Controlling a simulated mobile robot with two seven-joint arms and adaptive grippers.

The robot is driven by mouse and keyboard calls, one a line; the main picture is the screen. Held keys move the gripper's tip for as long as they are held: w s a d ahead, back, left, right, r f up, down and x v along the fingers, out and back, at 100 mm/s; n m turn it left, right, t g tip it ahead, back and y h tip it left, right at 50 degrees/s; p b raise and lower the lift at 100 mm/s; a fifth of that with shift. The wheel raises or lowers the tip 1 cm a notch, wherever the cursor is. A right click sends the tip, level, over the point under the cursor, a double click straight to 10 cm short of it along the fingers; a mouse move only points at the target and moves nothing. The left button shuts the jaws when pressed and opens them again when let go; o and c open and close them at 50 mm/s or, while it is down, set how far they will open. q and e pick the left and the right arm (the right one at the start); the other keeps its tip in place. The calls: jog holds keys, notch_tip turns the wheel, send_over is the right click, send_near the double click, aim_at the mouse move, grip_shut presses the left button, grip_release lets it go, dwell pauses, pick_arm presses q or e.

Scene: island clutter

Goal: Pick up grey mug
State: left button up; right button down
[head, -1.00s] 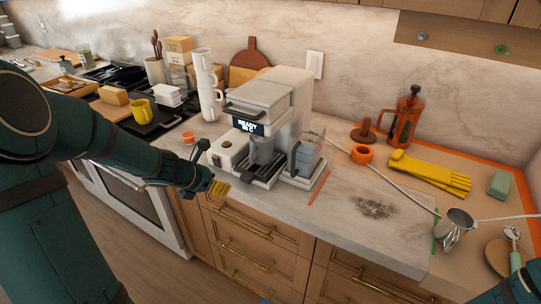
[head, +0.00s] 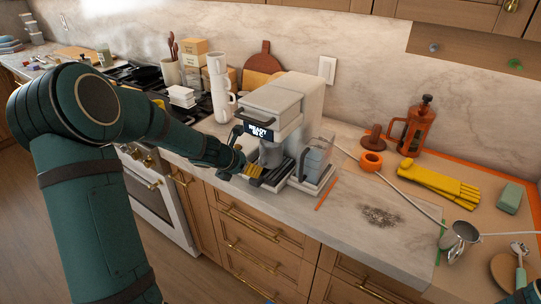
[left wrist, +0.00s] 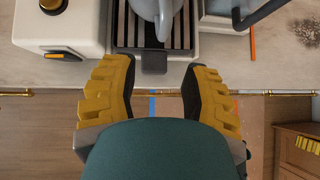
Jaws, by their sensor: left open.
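The grey mug (head: 271,154) stands on the drip tray of the white coffee machine (head: 275,103), under its spout. In the left wrist view the mug (left wrist: 146,9) is cut off by the top edge, with its handle pointing towards me. The slatted drip tray (left wrist: 127,33) shows around it. My left gripper (head: 250,171) is at the front of the machine, just short of the mug. In the left wrist view its yellow fingers (left wrist: 160,72) are spread apart with nothing between them. My right gripper is out of view.
Stacked white mugs (head: 219,85) stand behind left. Dark grounds (head: 381,217) lie on the counter.

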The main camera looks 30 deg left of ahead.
aim_at(268, 156)
pick_arm(q)
jog(key=w, duration=0.1)
jog(key=w+p, duration=0.1)
jog(key=w, duration=0.1)
jog(key=shift+d+r, duration=0.15)
jog(key=shift+d, duration=0.2)
jog(key=x, duration=0.3)
jog(key=shift+s+a+b, duration=0.1)
jog(key=shift+b, duration=0.3)
grip_shut()
